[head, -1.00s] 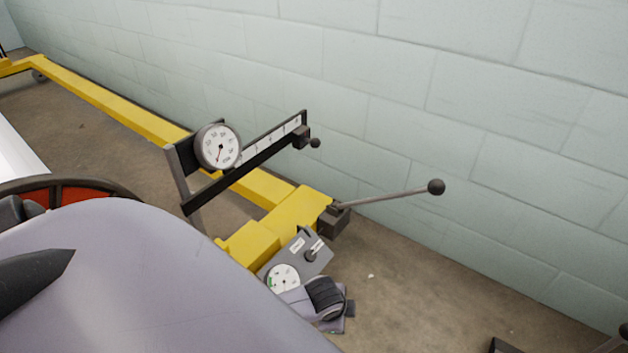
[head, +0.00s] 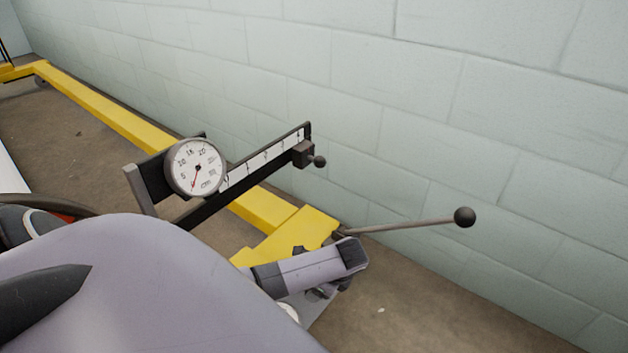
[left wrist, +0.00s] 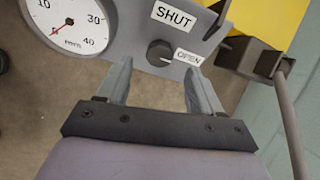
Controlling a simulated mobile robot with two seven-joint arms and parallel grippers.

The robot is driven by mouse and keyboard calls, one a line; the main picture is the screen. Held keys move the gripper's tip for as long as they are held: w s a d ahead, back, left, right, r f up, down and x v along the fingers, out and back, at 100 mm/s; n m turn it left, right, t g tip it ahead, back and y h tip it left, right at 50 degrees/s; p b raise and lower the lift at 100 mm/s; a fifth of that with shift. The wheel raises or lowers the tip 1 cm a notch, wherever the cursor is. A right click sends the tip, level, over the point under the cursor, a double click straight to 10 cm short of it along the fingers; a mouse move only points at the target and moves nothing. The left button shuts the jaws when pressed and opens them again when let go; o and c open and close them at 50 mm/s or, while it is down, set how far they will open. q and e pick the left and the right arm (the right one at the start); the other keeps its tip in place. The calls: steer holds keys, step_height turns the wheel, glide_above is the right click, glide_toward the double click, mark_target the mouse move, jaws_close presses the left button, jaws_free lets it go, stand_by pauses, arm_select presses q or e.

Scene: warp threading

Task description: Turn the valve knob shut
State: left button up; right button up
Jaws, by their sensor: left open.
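The valve knob (left wrist: 160,53) is a small dark round knob on a grey panel (left wrist: 130,42) in the left wrist view. A SHUT label (left wrist: 174,16) and an OPEN label (left wrist: 188,57) are beside it. A pointer mark on the knob cannot be made out. My left gripper (left wrist: 159,68) is open, its fingertips on either side near the knob; whether they touch it I cannot tell. In the head view my left wrist covers the knob and most of the panel. My right gripper is not in view.
A round gauge (left wrist: 70,22) sits on the panel. A lever with a black ball (head: 464,217) sticks out to the right. A larger gauge (head: 195,167) and a scale bar (head: 264,160) stand behind, above a yellow frame (head: 290,233). A block wall (head: 440,90) runs behind.

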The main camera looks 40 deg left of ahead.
arm_select(q)
steer(key=b+x, duration=0.2)
steer(key=x, duration=0.2)
steer(key=shift+f, duration=0.1)
steer(key=shift+a+f+b, duration=0.3)
steer(key=shift+f+b, duration=0.1)
steer(key=shift+f, duration=0.15)
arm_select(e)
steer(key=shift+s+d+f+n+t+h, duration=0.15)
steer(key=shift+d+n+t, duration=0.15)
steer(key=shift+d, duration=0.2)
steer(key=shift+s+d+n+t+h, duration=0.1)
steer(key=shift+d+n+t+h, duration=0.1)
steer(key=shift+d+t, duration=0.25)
arm_select(q)
steer(key=c, duration=1.1)
steer(key=shift+o, duration=0.2)
